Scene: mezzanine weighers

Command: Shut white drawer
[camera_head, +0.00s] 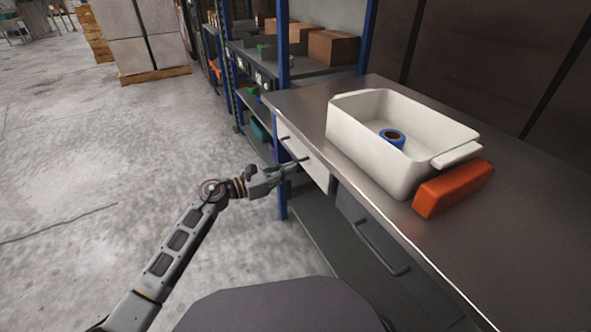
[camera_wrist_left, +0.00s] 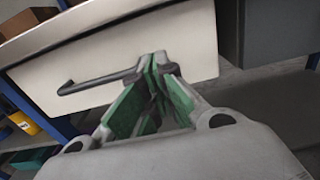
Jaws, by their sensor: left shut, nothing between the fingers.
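The white drawer (camera_head: 304,158) is under the far left part of the metal workbench. Its front stands a little out from the bench in the head view. In the left wrist view the white drawer front (camera_wrist_left: 190,48) fills the upper part, with a dark bar handle (camera_wrist_left: 95,84) across it. My left gripper (camera_head: 290,166) is shut and empty, its fingertips at the right end of the handle. The green-padded fingers (camera_wrist_left: 155,68) overlap the handle end in the wrist view; I cannot tell whether they touch it. My right gripper is not in view.
A grey drawer (camera_head: 365,238) with a dark handle is nearer along the bench (camera_head: 300,98). On top are a white bin (camera_head: 365,150) holding a blue tape roll (camera_head: 392,137), and an orange block (camera_head: 452,188). Shelving (camera_head: 283,80) stands behind. The floor at left is clear.

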